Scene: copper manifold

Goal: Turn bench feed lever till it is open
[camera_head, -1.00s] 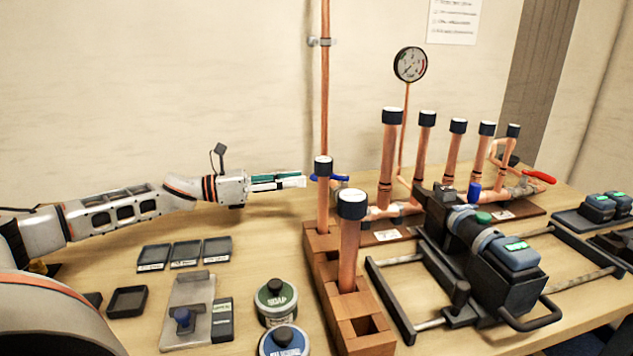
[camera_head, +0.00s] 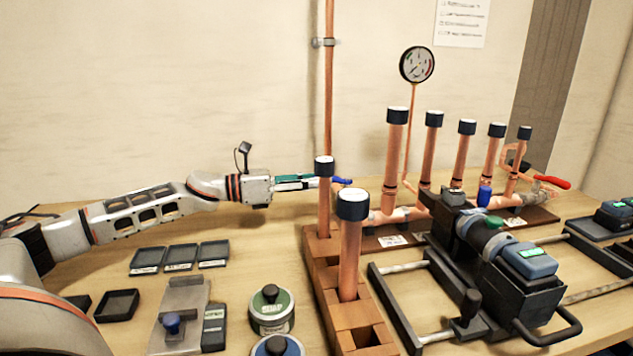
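A blue lever (camera_head: 342,181) shows just right of a capped copper pipe (camera_head: 324,205), near the wall pipe. The capped pipe hides part of it. My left gripper (camera_head: 312,182) reaches in from the left at the lever's height. Its fingertips end at the capped pipe's dark cap in the picture. I cannot tell whether they touch the lever or how far apart they are. A red lever (camera_head: 552,182) sits at the right end of the copper manifold (camera_head: 400,213). No label shows which one is the bench feed lever. My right gripper is not in view.
Capped copper pipes stand upright in a wooden block (camera_head: 318,275) in front of the lever. A pressure gauge (camera_head: 417,65) rises behind the manifold. A dark clamp tool (camera_head: 510,275) stands at right.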

